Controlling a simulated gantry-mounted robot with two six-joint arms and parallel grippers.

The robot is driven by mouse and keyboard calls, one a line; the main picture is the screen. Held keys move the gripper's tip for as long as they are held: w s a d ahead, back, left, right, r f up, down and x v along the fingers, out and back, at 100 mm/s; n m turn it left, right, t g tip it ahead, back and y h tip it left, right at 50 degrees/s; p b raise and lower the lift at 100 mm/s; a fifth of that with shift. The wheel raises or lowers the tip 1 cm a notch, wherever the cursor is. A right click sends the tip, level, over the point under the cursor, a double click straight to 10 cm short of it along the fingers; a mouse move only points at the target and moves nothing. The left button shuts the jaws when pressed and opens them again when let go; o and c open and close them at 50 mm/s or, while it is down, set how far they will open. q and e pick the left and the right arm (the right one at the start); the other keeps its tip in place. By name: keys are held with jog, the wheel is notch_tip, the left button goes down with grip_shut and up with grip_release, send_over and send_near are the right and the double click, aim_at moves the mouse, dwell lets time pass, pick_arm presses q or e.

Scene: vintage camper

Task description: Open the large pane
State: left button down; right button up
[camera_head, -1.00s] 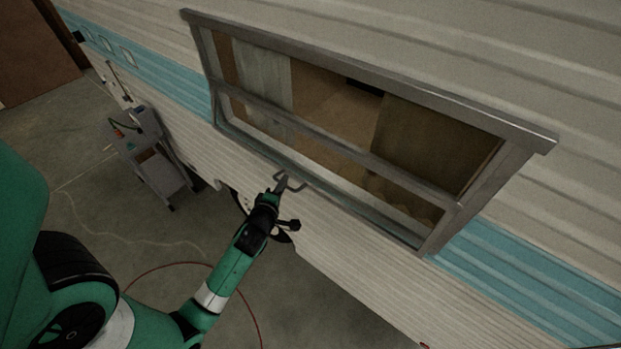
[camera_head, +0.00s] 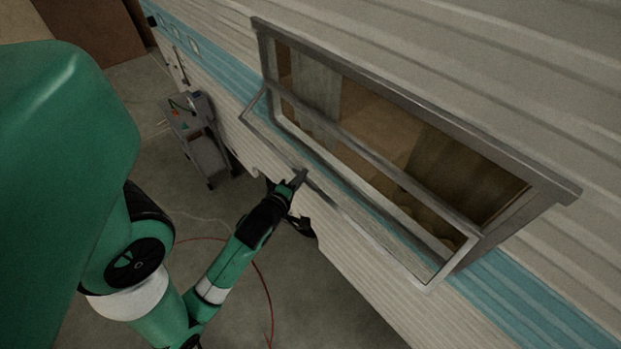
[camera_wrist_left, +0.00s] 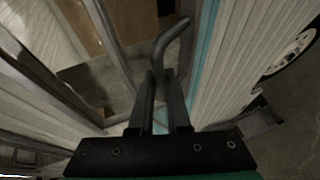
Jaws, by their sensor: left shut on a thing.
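The large pane (camera_head: 354,217) is a metal-framed window pane on the camper's side. It is hinged along the window's middle bar, and its lower edge is swung outward from the wall. My left gripper (camera_head: 299,178) is at the middle of the pane's lower edge, shut on the pane's handle. In the left wrist view the handle (camera_wrist_left: 171,40) is a bent grey bar rising from between the two fingers (camera_wrist_left: 164,92). The gripper covers the part of the handle it holds. My right gripper is not in view.
The window frame (camera_head: 420,110) is set in the camper's cream and blue siding (camera_head: 560,270). A grey cart (camera_head: 197,140) stands on the floor at the left. A red hose (camera_head: 268,290) lies on the floor below my arm. The floor between is mostly clear.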

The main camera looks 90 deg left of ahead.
pick_arm(q)
jog(key=shift+r, duration=0.45)
jog(key=c, duration=0.9)
grip_release()
jog(key=shift+w+a, duration=0.1)
jog(key=shift+w, duration=0.05)
jog(key=shift+f, duration=0.1)
jog(key=p+v, duration=0.1)
jog(key=v, duration=1)
jog(key=shift+d, duration=0.25)
